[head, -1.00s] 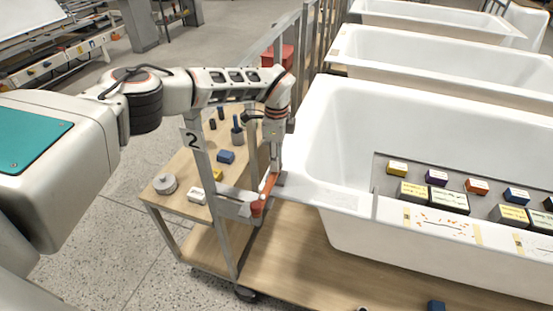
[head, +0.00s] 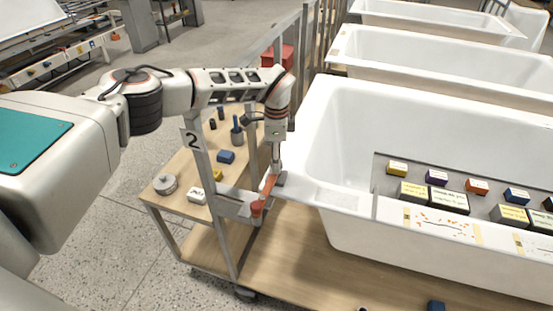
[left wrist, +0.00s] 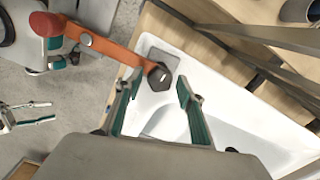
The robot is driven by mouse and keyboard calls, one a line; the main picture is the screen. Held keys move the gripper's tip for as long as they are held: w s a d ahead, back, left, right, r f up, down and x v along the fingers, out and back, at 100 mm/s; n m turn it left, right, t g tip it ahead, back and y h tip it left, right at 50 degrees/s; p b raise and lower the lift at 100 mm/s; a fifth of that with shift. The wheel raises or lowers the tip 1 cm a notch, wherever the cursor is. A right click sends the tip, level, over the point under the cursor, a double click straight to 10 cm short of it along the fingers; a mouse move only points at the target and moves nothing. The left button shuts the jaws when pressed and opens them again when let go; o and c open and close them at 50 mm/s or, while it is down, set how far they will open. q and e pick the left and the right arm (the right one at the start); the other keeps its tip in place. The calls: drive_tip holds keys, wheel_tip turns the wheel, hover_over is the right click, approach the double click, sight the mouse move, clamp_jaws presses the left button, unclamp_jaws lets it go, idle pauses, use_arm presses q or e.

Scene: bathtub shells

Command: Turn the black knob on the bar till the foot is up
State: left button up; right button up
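The orange bar (head: 268,187) runs from its pivot on the grey bracket (head: 232,200) toward the tub rim. In the left wrist view the bar (left wrist: 115,50) carries the black hexagonal knob (left wrist: 160,77) at its end. A grey pad, seemingly the foot (left wrist: 158,52), shows beside and beneath the knob over the white rim. I cannot tell whether it touches. My left gripper (head: 276,160) points down over the bar's end. Its teal-lined fingers (left wrist: 156,92) are spread, with the knob just ahead between them, not clasped. What looks like my right gripper (left wrist: 28,116) shows far left, open and empty.
The white bathtub (head: 345,150) stands right of the bar, with a tray of several labelled boxes (head: 448,201) inside. A post marked 2 (head: 204,165) and a wooden shelf (head: 172,193) with small items stand left. Metal rails (head: 300,60) rise behind.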

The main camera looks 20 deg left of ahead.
idle(0.3)
use_arm(q)
wheel_tip(320, 180, up, 12)
idle(0.5)
